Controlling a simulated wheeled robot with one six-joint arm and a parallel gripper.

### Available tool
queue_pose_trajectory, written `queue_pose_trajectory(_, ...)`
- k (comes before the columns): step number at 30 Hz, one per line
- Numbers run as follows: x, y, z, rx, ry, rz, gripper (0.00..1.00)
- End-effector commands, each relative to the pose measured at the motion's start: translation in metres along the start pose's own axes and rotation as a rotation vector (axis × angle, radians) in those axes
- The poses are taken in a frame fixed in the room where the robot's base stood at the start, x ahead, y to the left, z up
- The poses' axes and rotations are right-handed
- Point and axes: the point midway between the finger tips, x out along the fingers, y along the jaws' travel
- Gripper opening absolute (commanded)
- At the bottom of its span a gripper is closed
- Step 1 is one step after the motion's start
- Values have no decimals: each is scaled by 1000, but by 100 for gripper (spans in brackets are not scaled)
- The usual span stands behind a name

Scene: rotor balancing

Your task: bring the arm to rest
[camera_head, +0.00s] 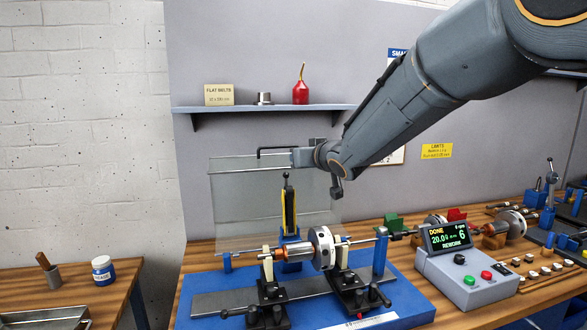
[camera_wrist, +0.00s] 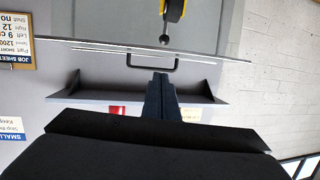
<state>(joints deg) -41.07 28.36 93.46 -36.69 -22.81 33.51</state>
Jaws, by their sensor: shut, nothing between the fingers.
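My arm reaches in from the upper right in the head view, its wrist above and behind the balancing machine. My gripper (camera_wrist: 160,78) is shut and empty in the wrist view, its dark fingers together. They point toward the black handle (camera_wrist: 150,67) of the clear guard; I cannot tell whether they touch it. In the head view the clear guard (camera_head: 240,205) stands raised behind the machine. The rotor (camera_head: 323,247) lies across the supports on the blue base (camera_head: 405,300). The control box (camera_head: 470,285) display reads "DONE", "20.0", "6" and "REWORK".
A wall shelf (camera_head: 190,109) holds a flat belts box (camera_head: 219,95), a metal part and a red oil can (camera_head: 300,92). More rotors and tools stand on the bench at right. A side table (camera_head: 110,295) at left carries a white jar (camera_head: 103,270).

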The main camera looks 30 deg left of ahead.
Motion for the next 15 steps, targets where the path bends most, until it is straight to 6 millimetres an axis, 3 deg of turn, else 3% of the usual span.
queue_pose_trajectory(9,-47,4,-24,0,2,4,0)
queue_pose_trajectory(15,-61,4,-32,1,0,3,0)
